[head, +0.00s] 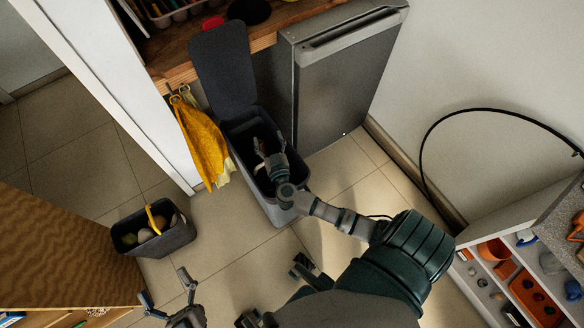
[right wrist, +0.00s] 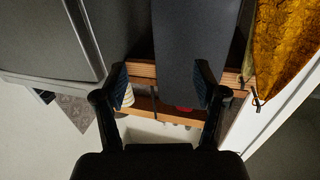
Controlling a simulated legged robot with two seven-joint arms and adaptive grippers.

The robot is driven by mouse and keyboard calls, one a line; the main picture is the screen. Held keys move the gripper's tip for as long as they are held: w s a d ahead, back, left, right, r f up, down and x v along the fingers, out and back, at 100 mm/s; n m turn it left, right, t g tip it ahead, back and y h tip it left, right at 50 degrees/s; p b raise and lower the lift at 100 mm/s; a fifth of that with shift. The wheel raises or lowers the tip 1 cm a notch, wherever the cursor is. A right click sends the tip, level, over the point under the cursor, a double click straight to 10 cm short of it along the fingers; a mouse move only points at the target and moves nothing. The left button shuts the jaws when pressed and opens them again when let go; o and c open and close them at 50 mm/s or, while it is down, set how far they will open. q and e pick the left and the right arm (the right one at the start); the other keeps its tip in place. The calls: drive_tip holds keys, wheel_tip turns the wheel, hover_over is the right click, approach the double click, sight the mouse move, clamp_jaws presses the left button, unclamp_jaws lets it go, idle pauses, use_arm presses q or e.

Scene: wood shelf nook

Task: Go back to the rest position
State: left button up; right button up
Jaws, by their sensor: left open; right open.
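My right gripper (head: 262,148) is open, over or inside the mouth of a tall dark grey bin (head: 276,213); how deep it reaches I cannot tell. In the right wrist view its two fingers (right wrist: 160,85) stand wide apart with nothing between them. The bin's lid (head: 222,65) stands open behind the gripper, and the lid also shows in the right wrist view (right wrist: 190,45). The inside of the bin is dark and mostly hidden. My left gripper (head: 168,290) is open and empty, low in the head view above the tiled floor.
A yellow cloth (head: 203,140) hangs left of the bin. A small grey bucket (head: 172,242) with roundish things stands on the floor. A grey cabinet (head: 340,85) stands right of the bin. A shelf unit (head: 490,255) is at right, wooden furniture (head: 65,250) at left.

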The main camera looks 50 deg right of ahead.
drive_tip(key=shift+v, duration=1.55)
